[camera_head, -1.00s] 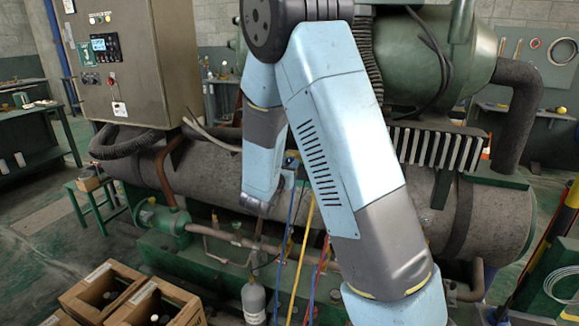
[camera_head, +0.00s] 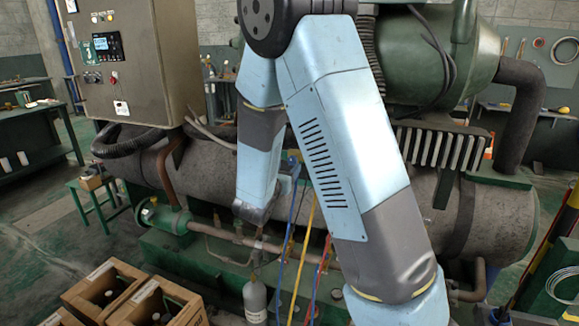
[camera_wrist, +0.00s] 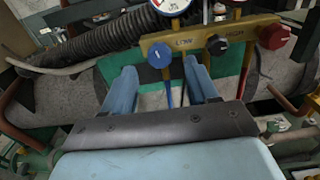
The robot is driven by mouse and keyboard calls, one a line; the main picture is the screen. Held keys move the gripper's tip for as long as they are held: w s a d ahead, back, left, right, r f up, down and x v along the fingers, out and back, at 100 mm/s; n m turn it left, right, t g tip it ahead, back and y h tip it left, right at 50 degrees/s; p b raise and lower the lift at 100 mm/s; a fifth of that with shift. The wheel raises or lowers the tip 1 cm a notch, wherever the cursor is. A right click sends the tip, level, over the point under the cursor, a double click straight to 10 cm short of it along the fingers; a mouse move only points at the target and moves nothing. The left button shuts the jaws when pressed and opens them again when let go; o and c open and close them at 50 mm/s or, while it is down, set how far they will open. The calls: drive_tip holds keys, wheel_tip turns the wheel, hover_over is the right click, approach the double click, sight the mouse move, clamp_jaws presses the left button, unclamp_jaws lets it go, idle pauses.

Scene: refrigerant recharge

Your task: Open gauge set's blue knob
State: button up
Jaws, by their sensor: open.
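The gauge set's yellow manifold (camera_wrist: 238,45) shows in the wrist view, marked LOW and HIGH. Its blue knob (camera_wrist: 159,55) is on the left, by the LOW mark. My gripper (camera_wrist: 160,66) is open, with one light-blue finger on each side of the knob in the picture. I cannot tell whether the fingertips reach around the knob or touch it. A gauge (camera_wrist: 170,4) is cut by the top edge. In the head view my arm hides most of the gauge set.
A blue hose (camera_head: 284,245), a yellow hose (camera_head: 303,255) and a red hose (camera_head: 319,275) hang beside my arm. A grey cylinder (camera_head: 255,301) stands below. A large grey pipe-like vessel (camera_head: 500,217) lies behind.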

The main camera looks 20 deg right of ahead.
drive_tip(key=v, duration=1)
drive_tip(key=shift+s, duration=0.1)
drive_tip(key=s+d+r+m+g, duration=0.3)
drive_tip(key=s+d+m+g, duration=0.3)
drive_tip(key=s+d+m, duration=0.15)
drive_tip(key=s+d+r+m+g, duration=0.3)
drive_tip(key=s+d+m+g, duration=0.3)
drive_tip(key=d+m, duration=0.2)
drive_tip(key=s+a+r+m+t+y, duration=0.3)
drive_tip(key=s+a+r+m+y, duration=0.3)
drive_tip(key=m, duration=0.7)
drive_tip(key=s+r+y, duration=0.2)
drive_tip(key=s+y, duration=0.2)
drive_tip(key=s, duration=0.1)
drive_tip(key=shift+s+a+y, duration=0.15)
drive_tip(key=shift+a+y, duration=0.05)
drive_tip(key=shift+y, duration=0.1)
